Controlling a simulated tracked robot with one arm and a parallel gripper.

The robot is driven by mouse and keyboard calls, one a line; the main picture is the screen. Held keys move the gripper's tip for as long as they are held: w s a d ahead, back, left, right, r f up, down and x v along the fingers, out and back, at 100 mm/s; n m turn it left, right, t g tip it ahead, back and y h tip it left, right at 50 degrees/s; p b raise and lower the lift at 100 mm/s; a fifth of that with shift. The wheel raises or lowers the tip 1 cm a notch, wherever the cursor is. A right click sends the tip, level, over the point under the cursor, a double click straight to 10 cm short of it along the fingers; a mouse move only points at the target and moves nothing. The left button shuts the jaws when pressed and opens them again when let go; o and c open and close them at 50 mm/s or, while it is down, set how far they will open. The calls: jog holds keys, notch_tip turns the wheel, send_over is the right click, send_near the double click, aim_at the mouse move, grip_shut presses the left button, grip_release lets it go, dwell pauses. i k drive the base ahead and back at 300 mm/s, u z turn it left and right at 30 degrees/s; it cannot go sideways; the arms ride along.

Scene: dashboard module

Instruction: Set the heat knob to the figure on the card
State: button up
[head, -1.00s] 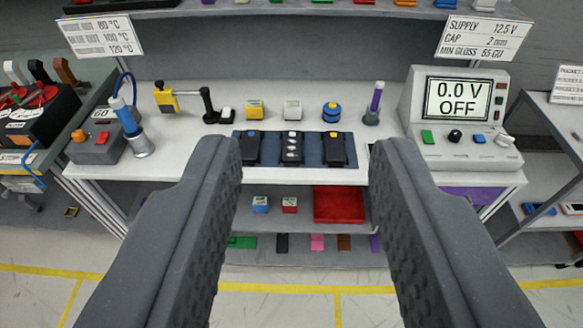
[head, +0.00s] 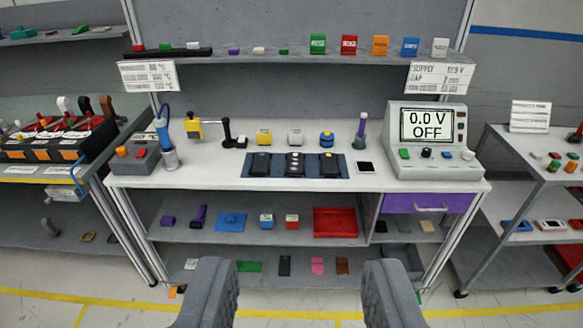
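A grey heat unit (head: 142,163) stands at the left end of the white bench. An orange knob (head: 121,151) sits on its top, with a red button (head: 140,154) beside it. A blue-handled tool (head: 164,140) stands at the unit's right. I cannot make out the unit's display or the knob's pointer. A white card (head: 147,75) hangs from the shelf edge above; its lines end in °C but are blurred now. My gripper (head: 300,295) is open and empty, low in front of the bench and well away from the knob.
A power supply (head: 433,140) reading 0.0 V OFF stands at the bench's right end. A second card (head: 440,77) hangs above it. A yellow-and-black stand (head: 212,130) is right of the heat unit. The floor in front is clear.

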aim_at(121, 151)
jog(key=u, duration=0.15)
jog(key=i, duration=0.85)
jog(key=z, duration=0.15)
